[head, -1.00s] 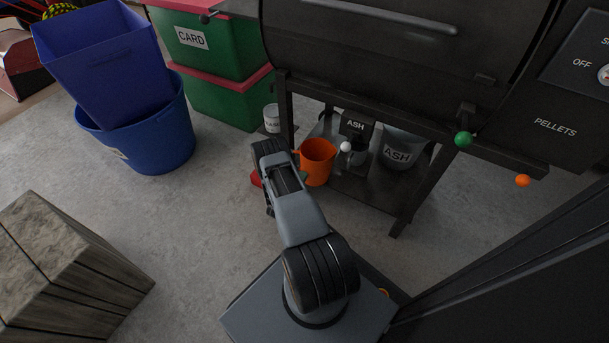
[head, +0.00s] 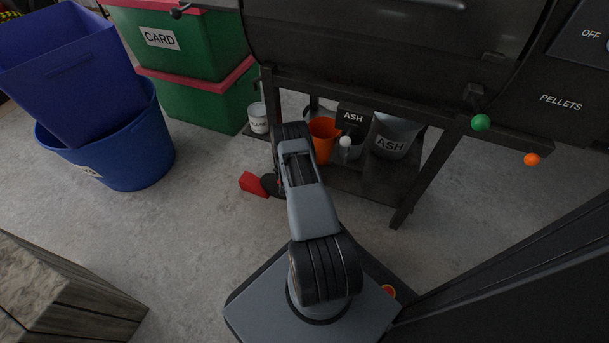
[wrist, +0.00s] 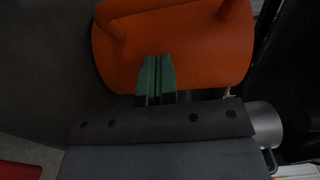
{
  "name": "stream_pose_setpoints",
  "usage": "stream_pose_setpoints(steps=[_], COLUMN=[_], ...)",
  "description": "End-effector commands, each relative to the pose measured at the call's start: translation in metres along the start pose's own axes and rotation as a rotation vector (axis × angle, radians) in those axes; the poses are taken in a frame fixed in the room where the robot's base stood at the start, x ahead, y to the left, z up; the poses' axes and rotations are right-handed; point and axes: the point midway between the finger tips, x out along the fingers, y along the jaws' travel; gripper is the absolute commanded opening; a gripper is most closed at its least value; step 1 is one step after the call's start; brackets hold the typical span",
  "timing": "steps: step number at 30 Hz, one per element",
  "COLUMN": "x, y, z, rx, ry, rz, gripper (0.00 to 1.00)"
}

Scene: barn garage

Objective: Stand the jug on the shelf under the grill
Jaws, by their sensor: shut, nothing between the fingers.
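The orange jug (head: 322,140) stands upright on the low dark shelf (head: 372,183) under the black grill (head: 390,45). My arm hides its left side in the head view. In the wrist view the jug (wrist: 195,45) fills the upper middle, with its handle at the upper left. My gripper (wrist: 157,60) has green fingers, shut together with nothing between them. The fingertips overlap the lower part of the jug in that view; I cannot tell whether they touch it. In the head view my gripper is hidden behind my arm.
A labelled white tin (head: 258,118) stands at the shelf's left. A red object (head: 253,184) lies on the floor before the shelf. Blue tubs (head: 120,150) stand left; concrete floor between is clear.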

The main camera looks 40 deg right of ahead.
Motion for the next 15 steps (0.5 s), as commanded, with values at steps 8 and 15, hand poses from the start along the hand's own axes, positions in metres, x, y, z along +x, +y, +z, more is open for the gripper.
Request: stream_pose_setpoints(steps=[8,15], x=[0.0001,-0.0083], y=[-0.0003,-0.0012], z=[0.0026,0.0037], rx=[-0.001,-0.001], ry=[-0.005,-0.005], rz=[0.001,0.001], gripper=[0.0,0.0])
